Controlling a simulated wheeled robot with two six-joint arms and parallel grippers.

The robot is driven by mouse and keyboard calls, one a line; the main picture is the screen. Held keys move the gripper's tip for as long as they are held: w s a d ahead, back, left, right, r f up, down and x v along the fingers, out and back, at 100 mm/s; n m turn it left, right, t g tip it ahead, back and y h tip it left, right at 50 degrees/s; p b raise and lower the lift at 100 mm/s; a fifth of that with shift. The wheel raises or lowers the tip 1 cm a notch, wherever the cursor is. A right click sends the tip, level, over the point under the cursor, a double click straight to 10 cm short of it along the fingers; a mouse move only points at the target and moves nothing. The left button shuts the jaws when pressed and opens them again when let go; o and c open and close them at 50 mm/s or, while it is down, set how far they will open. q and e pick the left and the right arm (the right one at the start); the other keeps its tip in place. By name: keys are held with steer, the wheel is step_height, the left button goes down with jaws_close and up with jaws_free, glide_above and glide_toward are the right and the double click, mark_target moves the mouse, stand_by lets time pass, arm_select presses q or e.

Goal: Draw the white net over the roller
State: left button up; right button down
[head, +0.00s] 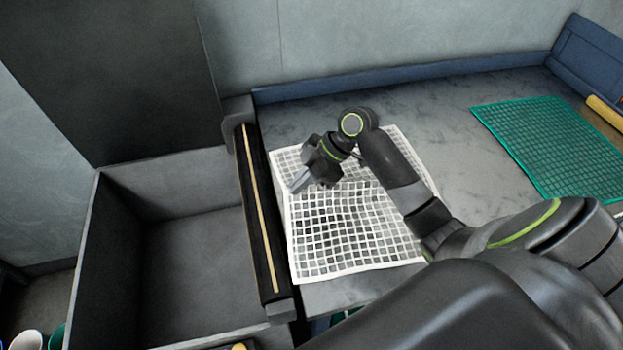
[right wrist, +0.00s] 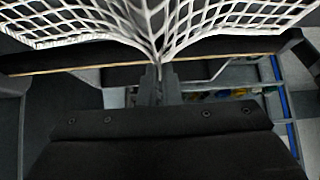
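The white net (head: 350,235) lies on the grey table, its left edge close beside the roller. The roller (head: 262,215) is a long black bar with a pale yellow strip, set along the table's left edge. My right gripper (head: 298,183) is over the net's left part, near the roller. In the right wrist view my right gripper (right wrist: 160,75) is shut on the net (right wrist: 205,22), whose mesh bunches into folds at the fingertips. The roller (right wrist: 225,47) runs across behind the fingers there. My left gripper is not in view.
A deep, empty-looking grey bin (head: 190,250) is left of the roller. A green net (head: 565,145) lies at the table's right, near a yellow cylinder (head: 604,112). A blue ledge (head: 400,77) borders the table's back. Cups (head: 28,340) show at the lower left.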

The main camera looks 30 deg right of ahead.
steer(key=w+a+b, duration=0.1)
steer(key=w+a, duration=0.2)
steer(key=a, duration=0.7)
steer(key=w+a+b, duration=0.1)
steer(key=w+a, duration=0.1)
steer(key=a, duration=0.8)
step_height(320, 180, down, 9)
steer(key=b, duration=0.5)
steer(key=shift+a, duration=0.2)
steer(key=shift+c, duration=1.4)
jaws_free()
steer(key=shift+s+a+f+b, duration=0.1)
steer(key=shift+s+f+b, duration=0.1)
steer(key=shift+b, duration=0.1)
step_height(320, 180, up, 6)
steer(key=d+g+h+p, duration=0.1)
steer(key=h+p, duration=0.3)
steer(key=p, duration=0.8)
steer(key=shift+d+r, duration=0.15)
steer(key=shift+d, duration=0.6)
steer(key=shift+r, duration=0.1)
